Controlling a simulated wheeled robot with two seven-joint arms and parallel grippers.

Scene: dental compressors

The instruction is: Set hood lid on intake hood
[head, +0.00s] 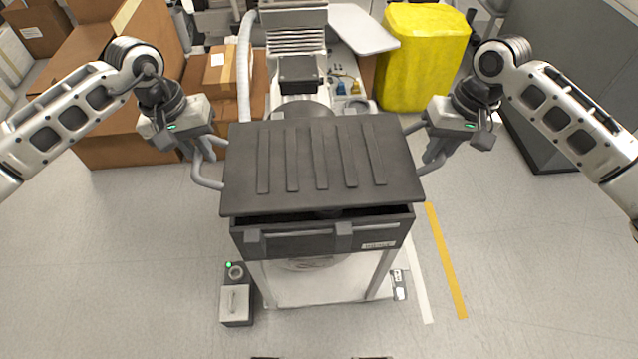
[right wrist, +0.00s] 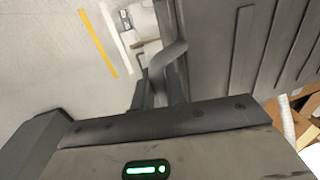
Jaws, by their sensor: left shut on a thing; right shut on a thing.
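The hood lid (head: 321,195) is a dark grey plate with several raised ribs and a looped handle at each side. It is over the intake hood (head: 323,238), a dark open-topped box on a light metal frame. A dark gap shows between the lid's front edge and the box rim, so the lid looks raised or tilted there. My left gripper (head: 196,148) is shut on the lid's left handle. My right gripper (head: 440,140) is shut on the right handle. The right wrist view shows the right handle (right wrist: 172,62) between the fingers and the ribbed lid (right wrist: 258,45) beside it.
A small box with a green light (head: 236,300) stands on the floor at front left. Cardboard boxes (head: 120,70) are at back left. A yellow bin (head: 420,55) and a grey cabinet (head: 570,80) are at back right. Machinery (head: 297,40) stands behind the lid. The front floor is mostly clear.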

